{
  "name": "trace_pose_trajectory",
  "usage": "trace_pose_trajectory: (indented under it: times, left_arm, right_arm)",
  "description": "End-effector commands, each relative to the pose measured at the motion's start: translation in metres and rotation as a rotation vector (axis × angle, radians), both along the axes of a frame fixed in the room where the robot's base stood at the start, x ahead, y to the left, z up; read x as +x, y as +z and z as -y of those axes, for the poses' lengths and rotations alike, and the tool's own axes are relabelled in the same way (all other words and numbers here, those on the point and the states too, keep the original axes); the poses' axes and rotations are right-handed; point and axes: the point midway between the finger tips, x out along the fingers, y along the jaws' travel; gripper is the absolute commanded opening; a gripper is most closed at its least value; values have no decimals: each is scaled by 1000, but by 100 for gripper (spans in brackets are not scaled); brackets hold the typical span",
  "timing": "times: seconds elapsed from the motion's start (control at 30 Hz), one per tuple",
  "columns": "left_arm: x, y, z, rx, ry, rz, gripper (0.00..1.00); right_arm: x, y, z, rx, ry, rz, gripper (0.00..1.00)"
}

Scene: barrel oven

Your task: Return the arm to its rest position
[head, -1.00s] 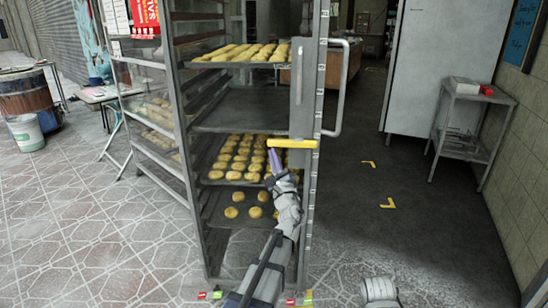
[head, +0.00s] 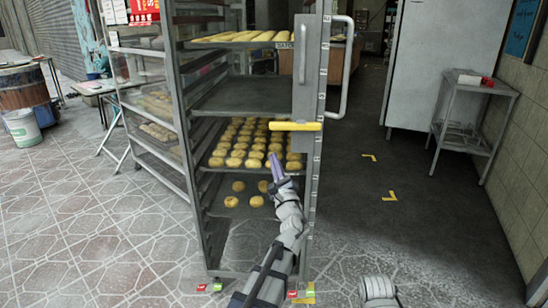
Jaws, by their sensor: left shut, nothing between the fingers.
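My left arm reaches up from the bottom middle of the head view. Its gripper (head: 276,168), with purple fingers, is shut and empty. It shows in front of the rack's right side, a little below the yellow handle bar (head: 295,126), with a gap between them in the picture. The tall metal rack (head: 312,190) holds trays of long and round dough pieces. Part of my right arm (head: 378,290) shows at the bottom edge; its gripper is out of view.
A small metal table (head: 468,142) with a box on it stands at the right by the tiled wall. A white bucket (head: 22,128) stands at the far left. The floor right of the rack is clear, with yellow corner marks.

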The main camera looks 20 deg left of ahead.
Motion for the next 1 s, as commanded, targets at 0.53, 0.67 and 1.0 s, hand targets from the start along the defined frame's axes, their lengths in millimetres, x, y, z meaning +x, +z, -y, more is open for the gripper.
trace_pose_trajectory:
  times: [0.53, 0.67, 1.0]
  left_arm:
    - [-54, -32, 17, 0, 0, 0, 0]
    - [-55, -33, 17, -13, 0, 4, 0]
    - [-93, -100, 6, -637, 113, 111, 0]
  right_arm:
    - [0, -32, -1, 3, 1, 0, 50]
    - [0, -32, -1, 3, 1, 0, 50]
    - [0, -21, 0, 2, 1, 0, 50]
